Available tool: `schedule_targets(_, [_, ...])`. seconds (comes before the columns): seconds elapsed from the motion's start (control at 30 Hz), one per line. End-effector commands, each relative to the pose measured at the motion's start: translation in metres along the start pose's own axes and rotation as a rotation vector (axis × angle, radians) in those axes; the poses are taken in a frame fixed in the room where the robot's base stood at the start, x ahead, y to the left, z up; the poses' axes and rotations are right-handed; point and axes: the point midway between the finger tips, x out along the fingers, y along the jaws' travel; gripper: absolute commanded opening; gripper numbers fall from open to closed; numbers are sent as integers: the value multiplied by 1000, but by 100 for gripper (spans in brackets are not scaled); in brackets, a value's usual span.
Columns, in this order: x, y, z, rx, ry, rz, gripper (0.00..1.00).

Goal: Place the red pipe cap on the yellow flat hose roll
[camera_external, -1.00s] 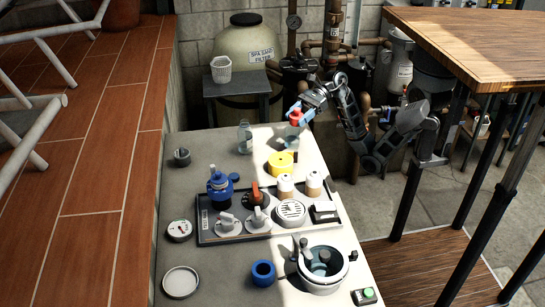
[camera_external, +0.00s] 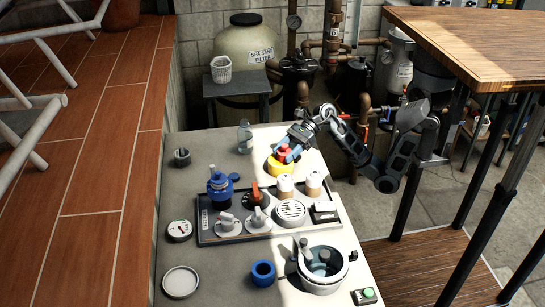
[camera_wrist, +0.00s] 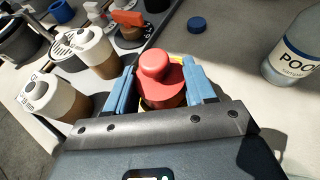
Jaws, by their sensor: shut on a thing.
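My gripper (camera_external: 288,152) is shut on the red pipe cap (camera_external: 284,154), its blue fingers on either side of the cap. The cap also shows in the wrist view (camera_wrist: 160,80) between the fingertips (camera_wrist: 163,85). The yellow flat hose roll (camera_external: 279,171) lies on the counter directly under the cap, with its front side showing. In the wrist view only slivers of yellow show around the cap. The cap is at the roll's top; I cannot tell for certain whether it touches.
Two white-and-brown bottles (camera_external: 285,187) (camera_wrist: 92,52) stand close by on a dark-rimmed tray (camera_external: 207,241) with several fittings. A clear bottle (camera_external: 245,138) stands left of the roll. A blue cap (camera_wrist: 197,24) lies nearby.

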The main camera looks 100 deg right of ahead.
Motion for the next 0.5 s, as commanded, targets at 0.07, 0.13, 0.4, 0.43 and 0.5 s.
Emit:
schedule_targets(0.07, [0, 0, 0, 0, 0, 0, 25])
schedule_targets(0.13, [0, 0, 0, 0, 0, 0, 25])
schedule_targets(0.4, [1, 0, -2, 0, 0, 1, 60])
schedule_targets(0.43, [1, 0, -2, 0, 0, 1, 63])
schedule_targets(0.5, [1, 0, -2, 0, 0, 1, 69])
